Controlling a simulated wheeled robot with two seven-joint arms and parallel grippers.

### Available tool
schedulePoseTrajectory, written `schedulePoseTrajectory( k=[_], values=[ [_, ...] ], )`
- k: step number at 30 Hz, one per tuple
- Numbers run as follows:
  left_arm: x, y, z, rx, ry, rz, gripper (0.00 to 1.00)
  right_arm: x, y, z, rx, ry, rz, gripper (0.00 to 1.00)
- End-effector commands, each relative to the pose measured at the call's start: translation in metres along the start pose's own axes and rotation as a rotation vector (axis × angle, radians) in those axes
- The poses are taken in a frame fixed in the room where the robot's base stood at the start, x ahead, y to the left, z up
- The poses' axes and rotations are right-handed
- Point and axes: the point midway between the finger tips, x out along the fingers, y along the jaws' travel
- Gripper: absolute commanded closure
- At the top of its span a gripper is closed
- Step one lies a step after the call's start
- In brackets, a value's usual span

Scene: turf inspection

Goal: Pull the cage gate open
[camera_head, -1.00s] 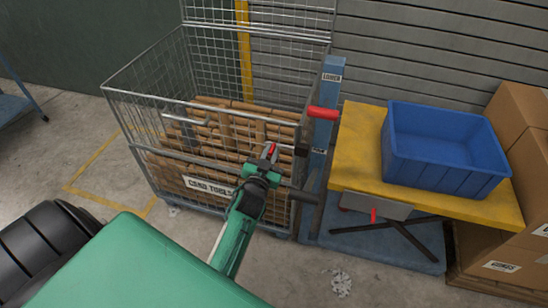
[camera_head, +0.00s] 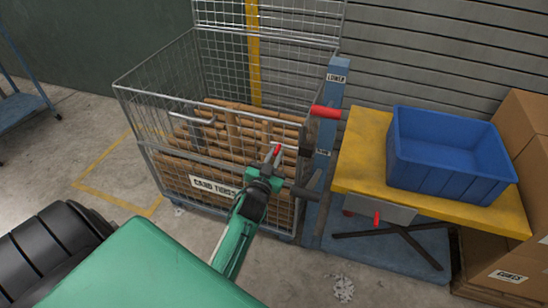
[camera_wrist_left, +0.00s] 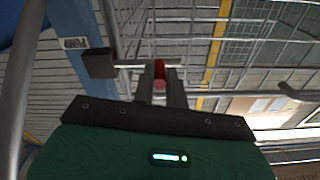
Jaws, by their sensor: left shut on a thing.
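The wire cage (camera_head: 140,120) stands left of centre in the head view, holding brown card tubes (camera_head: 232,130). Its front gate (camera_head: 165,160) is mesh, with a white label (camera_head: 213,187) and a grey bent handle (camera_head: 195,118) near the top. My left gripper (camera_head: 274,158) is at the gate's right side, shut on a small red piece (camera_head: 278,149). In the left wrist view my fingers (camera_wrist_left: 159,85) close around this red piece (camera_wrist_left: 159,68), beside a thin metal rod with a dark block (camera_wrist_left: 98,63). My right gripper is out of view.
Right of the cage stands a blue post (camera_head: 334,90) with a red-gripped lever (camera_head: 326,112). A yellow lift table (camera_head: 362,150) carries a blue bin (camera_head: 445,165). Cardboard boxes (camera_head: 525,130) stand far right.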

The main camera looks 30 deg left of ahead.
Motion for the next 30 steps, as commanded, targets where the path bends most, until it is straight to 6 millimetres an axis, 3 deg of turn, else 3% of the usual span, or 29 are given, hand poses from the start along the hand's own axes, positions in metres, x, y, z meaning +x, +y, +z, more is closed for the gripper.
schedulePoseTrajectory(
  k=[11,12,15,24,30],
  values=[
    [-0.001,0.000,0.004,0.001,-0.009,-0.001,1.00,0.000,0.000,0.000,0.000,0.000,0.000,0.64],
    [-0.001,0.000,0.004,0.001,-0.009,-0.001,0.80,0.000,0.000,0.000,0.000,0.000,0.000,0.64],
    [-0.001,0.000,0.003,0.001,-0.007,-0.001,0.64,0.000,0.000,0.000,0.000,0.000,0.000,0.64],
    [0.000,0.000,0.001,0.001,-0.003,0.000,0.64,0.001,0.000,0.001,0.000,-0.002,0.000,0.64],
    [-0.020,0.000,0.002,-0.001,-0.004,0.000,0.64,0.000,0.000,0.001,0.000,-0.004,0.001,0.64]
  ],
)
